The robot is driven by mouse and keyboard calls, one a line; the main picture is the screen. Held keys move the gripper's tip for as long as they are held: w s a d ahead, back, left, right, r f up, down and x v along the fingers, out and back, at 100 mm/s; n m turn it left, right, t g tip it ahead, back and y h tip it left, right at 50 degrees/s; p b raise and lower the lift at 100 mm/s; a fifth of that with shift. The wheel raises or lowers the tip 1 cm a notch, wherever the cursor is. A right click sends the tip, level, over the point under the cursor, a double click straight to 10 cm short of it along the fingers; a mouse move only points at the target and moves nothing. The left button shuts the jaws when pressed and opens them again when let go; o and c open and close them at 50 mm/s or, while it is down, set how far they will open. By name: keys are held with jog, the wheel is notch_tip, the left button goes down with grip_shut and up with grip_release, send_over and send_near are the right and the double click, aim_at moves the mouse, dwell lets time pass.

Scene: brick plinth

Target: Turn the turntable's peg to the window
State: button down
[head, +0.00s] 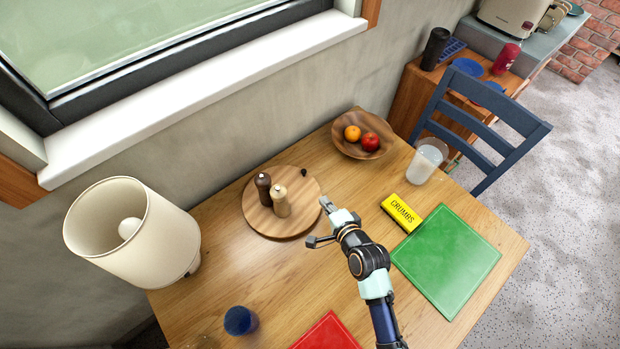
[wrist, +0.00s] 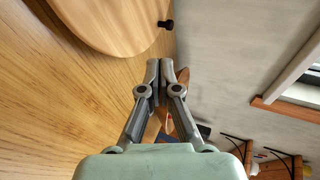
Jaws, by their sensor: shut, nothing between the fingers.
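The round wooden turntable (head: 298,222) lies on the table near the wall. Its small dark peg (head: 304,172) stands at the rim on the back right. The window (head: 150,35) is in the wall at the upper left. My gripper (head: 325,203) is just right of the turntable's rim, apart from the peg, which is farther back. In the wrist view the fingertips (wrist: 160,72) are together with nothing between them. There the peg (wrist: 166,23) is ahead of the fingertips, on the edge of the turntable (wrist: 115,22).
A dark mill (head: 263,188) and a light wooden mill (head: 281,201) stand on the turntable. A fruit bowl (head: 345,151) is behind right, a lamp (head: 130,235) left. A yellow CRUMBS box (head: 402,213), green mat (head: 446,262) and frosted cup (head: 425,163) are right.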

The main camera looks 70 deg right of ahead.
aim_at(305, 174)
jog(key=x, duration=0.4)
jog(key=r+b+x, duration=0.1)
jog(key=x, duration=0.7)
jog(key=shift+w+d+b, duration=0.4)
jog(key=shift+w+d, duration=0.05)
